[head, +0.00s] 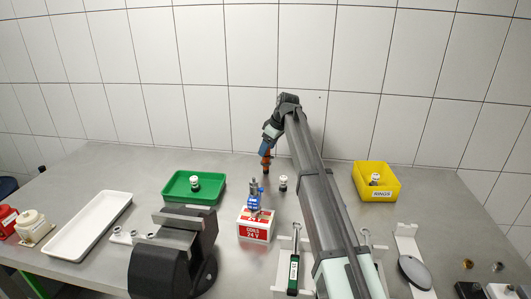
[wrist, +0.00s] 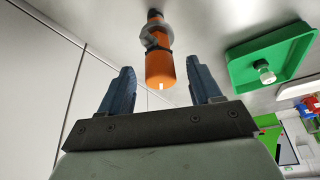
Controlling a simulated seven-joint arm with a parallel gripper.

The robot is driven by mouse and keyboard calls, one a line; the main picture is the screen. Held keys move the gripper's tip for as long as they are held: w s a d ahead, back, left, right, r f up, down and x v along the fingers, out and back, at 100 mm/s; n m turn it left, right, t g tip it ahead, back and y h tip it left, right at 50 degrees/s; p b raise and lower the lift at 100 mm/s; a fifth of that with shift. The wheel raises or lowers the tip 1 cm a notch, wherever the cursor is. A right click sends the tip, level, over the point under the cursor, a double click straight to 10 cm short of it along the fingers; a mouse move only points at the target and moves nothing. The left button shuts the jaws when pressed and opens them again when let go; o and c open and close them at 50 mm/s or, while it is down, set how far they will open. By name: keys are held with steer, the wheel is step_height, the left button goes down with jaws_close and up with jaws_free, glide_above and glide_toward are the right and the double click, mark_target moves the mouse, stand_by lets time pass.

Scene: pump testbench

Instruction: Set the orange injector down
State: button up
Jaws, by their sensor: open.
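The orange injector (head: 266,161) is below my gripper (head: 266,149) in the head view, at the back of the bench. In the wrist view the injector (wrist: 159,67) has an orange body with a grey collar, and its far, darker end meets the grey bench top. My gripper (wrist: 165,90) is open, with its two blue fingers apart on either side of the injector's near end. Gaps show between the injector and both fingers. The head view is too small to show the exact contact with the bench.
A green tray (head: 210,200) with a white fitting stands left, and a yellow bin (head: 391,195) labelled RINGS right. In front are a red-and-white coil box (head: 255,232) with a blue part on top, a small white fitting (head: 283,183) and a black vise (head: 165,265).

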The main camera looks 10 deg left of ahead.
steer(key=v, duration=0.8)
steer(key=shift+r, duration=0.35)
steer(key=shift+s, duration=0.1)
